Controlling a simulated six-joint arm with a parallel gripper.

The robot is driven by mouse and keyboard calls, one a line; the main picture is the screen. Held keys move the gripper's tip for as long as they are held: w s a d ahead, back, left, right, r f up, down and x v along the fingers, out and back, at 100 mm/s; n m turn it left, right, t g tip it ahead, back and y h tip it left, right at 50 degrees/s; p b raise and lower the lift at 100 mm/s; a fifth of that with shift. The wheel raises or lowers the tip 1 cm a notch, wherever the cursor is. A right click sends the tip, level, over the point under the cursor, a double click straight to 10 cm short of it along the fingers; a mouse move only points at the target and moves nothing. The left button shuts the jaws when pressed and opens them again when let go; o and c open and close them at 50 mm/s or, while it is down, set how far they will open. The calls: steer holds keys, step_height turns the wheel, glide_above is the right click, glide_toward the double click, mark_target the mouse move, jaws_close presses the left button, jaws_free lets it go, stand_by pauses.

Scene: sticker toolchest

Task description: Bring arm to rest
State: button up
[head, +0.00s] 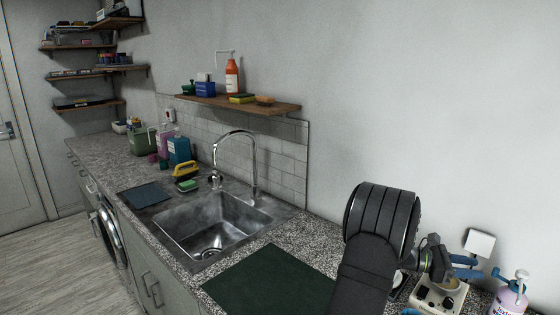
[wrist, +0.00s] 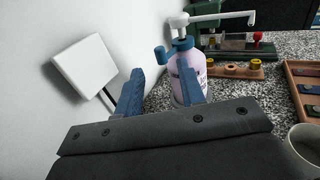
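My gripper (head: 466,267) is at the lower right of the head view, above the worktop near the wall, with its blue fingers pointing right. In the wrist view my gripper (wrist: 164,88) has its two blue fingers spread apart with nothing held between them. A pale purple pump bottle (head: 510,298) stands beyond the fingertips; it also shows in the wrist view (wrist: 188,72), partly behind the right finger. My dark arm hides part of the worktop in the head view.
A cream device (head: 438,298) sits below my gripper. The wrist view shows a wooden holder (wrist: 232,70), a wooden tray (wrist: 291,88) and a cup (wrist: 305,145). A dark green mat (head: 268,281) lies bare beside the sink (head: 215,222).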

steer(key=x, duration=0.4)
steer(key=shift+s+d, duration=0.1)
steer(key=shift+d, duration=0.1)
